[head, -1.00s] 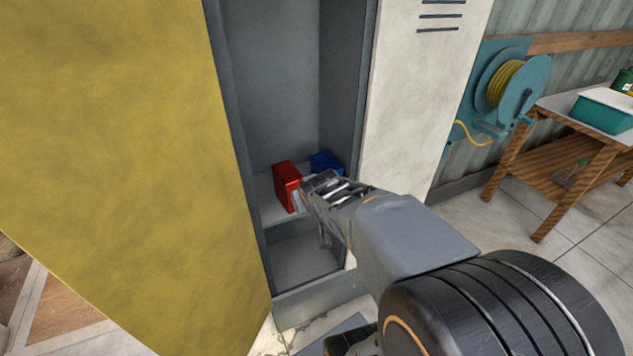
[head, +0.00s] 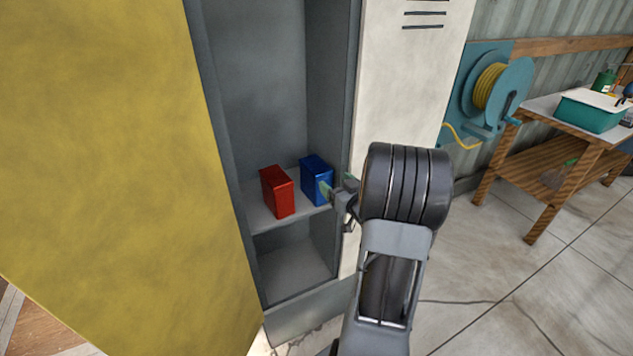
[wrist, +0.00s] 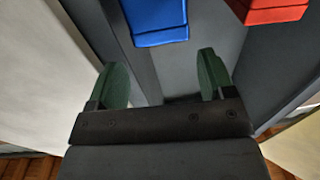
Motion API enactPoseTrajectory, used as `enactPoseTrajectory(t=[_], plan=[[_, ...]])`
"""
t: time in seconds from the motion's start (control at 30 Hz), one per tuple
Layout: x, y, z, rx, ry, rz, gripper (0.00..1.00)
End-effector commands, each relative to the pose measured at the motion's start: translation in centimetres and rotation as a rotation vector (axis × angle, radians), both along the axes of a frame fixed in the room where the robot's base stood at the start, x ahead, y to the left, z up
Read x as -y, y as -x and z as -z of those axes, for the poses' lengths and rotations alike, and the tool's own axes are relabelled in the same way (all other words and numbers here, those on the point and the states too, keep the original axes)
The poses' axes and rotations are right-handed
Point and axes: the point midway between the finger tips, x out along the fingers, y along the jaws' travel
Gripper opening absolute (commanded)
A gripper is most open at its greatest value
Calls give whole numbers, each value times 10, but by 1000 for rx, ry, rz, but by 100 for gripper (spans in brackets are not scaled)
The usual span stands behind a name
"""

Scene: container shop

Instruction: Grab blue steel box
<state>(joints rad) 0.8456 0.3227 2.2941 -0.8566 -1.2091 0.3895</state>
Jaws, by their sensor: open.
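The blue steel box (head: 315,178) stands on the locker shelf, to the right of a red box (head: 278,191). My gripper (head: 337,188) is at the right side of the locker opening, near the front of the blue box. In the wrist view my gripper (wrist: 164,78) is open, with its two green fingers apart and nothing between them. The blue box (wrist: 156,22) lies beyond the fingertips, roughly in line with the gap. The red box (wrist: 268,8) is at the upper right of that view, partly cut off.
The open yellow door (head: 110,150) fills the left. The locker's pale front (head: 408,100) stands right of the opening, close to my arm. The shelf (head: 262,222) is bare in front of the boxes. A hose reel (head: 490,88) and wooden table (head: 560,165) stand further right.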

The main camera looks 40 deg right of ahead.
Motion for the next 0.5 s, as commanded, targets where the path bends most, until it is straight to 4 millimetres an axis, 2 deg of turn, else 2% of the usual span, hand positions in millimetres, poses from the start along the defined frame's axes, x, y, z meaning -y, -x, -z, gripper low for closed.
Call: enactPoseTrajectory(t=[0.03,0.2,0.5], plan=[[-1,-10,-1,0,0,-5,76],[1,-33,0,0,0,-2,76],[2,-52,0,-1,0,-1,76]])
